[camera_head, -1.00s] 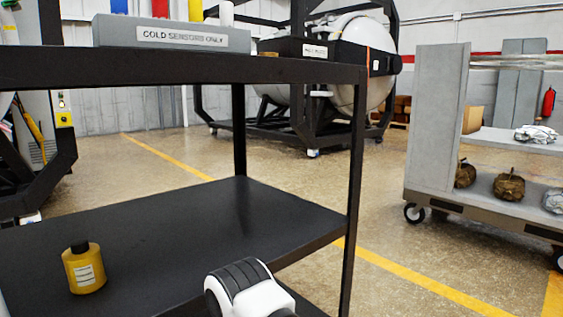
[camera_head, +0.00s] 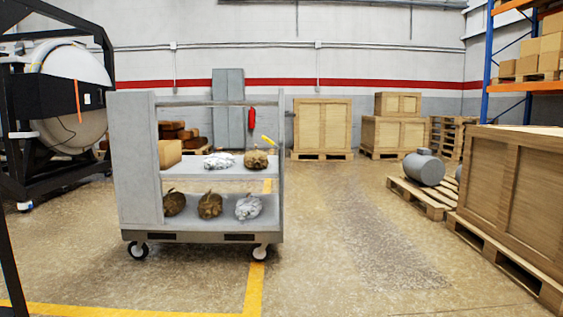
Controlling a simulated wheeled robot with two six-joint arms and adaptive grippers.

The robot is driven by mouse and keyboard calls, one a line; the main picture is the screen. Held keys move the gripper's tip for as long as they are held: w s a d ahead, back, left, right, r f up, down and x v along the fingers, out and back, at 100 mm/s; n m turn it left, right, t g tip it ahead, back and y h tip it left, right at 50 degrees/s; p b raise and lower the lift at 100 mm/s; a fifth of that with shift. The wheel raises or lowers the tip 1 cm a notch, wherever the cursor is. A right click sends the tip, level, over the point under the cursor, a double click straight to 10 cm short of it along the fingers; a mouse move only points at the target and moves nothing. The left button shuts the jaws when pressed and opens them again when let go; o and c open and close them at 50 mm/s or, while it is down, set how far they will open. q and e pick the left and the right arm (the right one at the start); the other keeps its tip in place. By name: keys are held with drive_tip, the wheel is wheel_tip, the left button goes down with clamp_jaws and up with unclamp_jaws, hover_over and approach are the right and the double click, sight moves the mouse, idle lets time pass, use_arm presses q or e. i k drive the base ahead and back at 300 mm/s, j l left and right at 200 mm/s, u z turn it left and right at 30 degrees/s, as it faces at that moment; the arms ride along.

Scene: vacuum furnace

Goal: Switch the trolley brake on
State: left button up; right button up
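The grey trolley (camera_head: 134,160) stands on the floor left of centre, a short way off. It has a tall solid panel at its left, two shelves, a thin right-hand post and castors (camera_head: 138,250) below. A small yellow piece (camera_head: 268,140) shows at the right post; it could be a brake lever, but it is too small to tell its setting. Wrapped bundles (camera_head: 210,205) in brown and silver lie on both shelves, with a tan box (camera_head: 169,153) on the upper one. Neither of my grippers is in view.
A black-framed vessel (camera_head: 75,95) stands at the left. Wooden crates (camera_head: 322,125) stand along the back wall, and a large crate (camera_head: 510,185) on a pallet stands at the right. A yellow floor line (camera_head: 120,310) runs before the trolley. The floor right of the trolley is clear.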

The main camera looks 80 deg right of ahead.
sight(268, 140)
drive_tip(key=l+z, duration=0.15)
drive_tip(key=z, duration=0.3)
drive_tip(key=i+l+z, duration=0.1)
drive_tip(key=z, duration=0.35)
drive_tip(key=i+z, duration=0.15)
drive_tip(key=z, duration=0.3)
drive_tip(key=i+l+z, duration=0.1)
drive_tip(key=z, duration=0.3)
drive_tip(key=i+z, duration=0.15)
drive_tip(key=z, duration=0.3)
drive_tip(key=i+z, duration=0.1)
drive_tip(key=z, duration=0.35)
drive_tip(key=i+j, duration=0.3)
drive_tip(key=i, duration=0.2)
drive_tip(key=i+j, duration=0.35)
drive_tip(key=i, duration=0.15)
drive_tip(key=i+j, duration=0.3)
drive_tip(key=i, duration=0.15)
drive_tip(key=i+j, duration=0.3)
drive_tip(key=i, duration=0.2)
